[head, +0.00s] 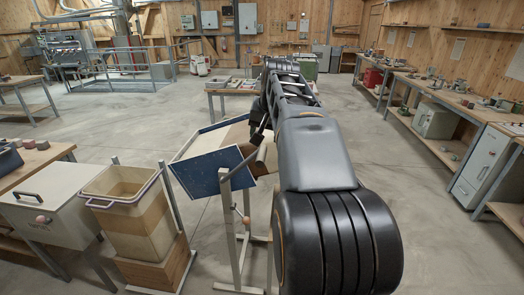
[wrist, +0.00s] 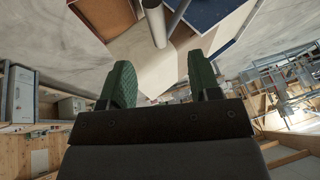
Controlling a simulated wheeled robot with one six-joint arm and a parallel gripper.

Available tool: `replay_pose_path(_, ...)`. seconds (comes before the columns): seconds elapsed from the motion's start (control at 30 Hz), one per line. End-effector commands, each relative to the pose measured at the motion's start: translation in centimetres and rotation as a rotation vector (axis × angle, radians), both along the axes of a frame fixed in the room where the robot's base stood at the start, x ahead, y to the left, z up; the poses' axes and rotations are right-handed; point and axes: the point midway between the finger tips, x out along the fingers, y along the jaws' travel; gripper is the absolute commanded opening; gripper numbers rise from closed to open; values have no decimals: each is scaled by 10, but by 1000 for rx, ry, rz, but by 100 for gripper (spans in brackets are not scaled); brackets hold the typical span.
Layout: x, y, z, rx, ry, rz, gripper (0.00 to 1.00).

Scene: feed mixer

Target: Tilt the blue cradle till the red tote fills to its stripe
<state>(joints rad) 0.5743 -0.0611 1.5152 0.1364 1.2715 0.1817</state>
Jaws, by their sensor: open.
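The blue cradle (head: 212,172) is a blue-edged tray with a pale inside on a grey stand, left of my arm. It looks tilted toward the left front. A grey bar (wrist: 155,22) rises from it. My gripper (wrist: 160,82) is open, its green fingers apart on either side of the bar's line, and the bar's end appears beyond the fingertips. Nothing is held. In the head view my arm partly hides the gripper.
The tote stands on a wooden block (head: 158,266). A white lidded chest (head: 50,212) is to its left. A small table (head: 232,86) stands behind the cradle. Open floor lies between.

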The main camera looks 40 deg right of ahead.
Motion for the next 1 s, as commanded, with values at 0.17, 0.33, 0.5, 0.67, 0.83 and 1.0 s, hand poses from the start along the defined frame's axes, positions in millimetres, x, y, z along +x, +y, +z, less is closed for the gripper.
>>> replay_pose_path(0.17,5,-16,-1,8,-7,-38,57)
replay_pose_path(0.33,17,-20,-28,9,-7,-38,57)
replay_pose_path(0.5,31,-24,-59,8,-6,-38,57)
replay_pose_path(0.67,42,-27,-83,7,-7,-37,57)
replay_pose_path(0.83,51,-29,-101,7,-8,-37,57)
replay_pose_path(1.0,55,-31,-111,5,-9,-36,57)
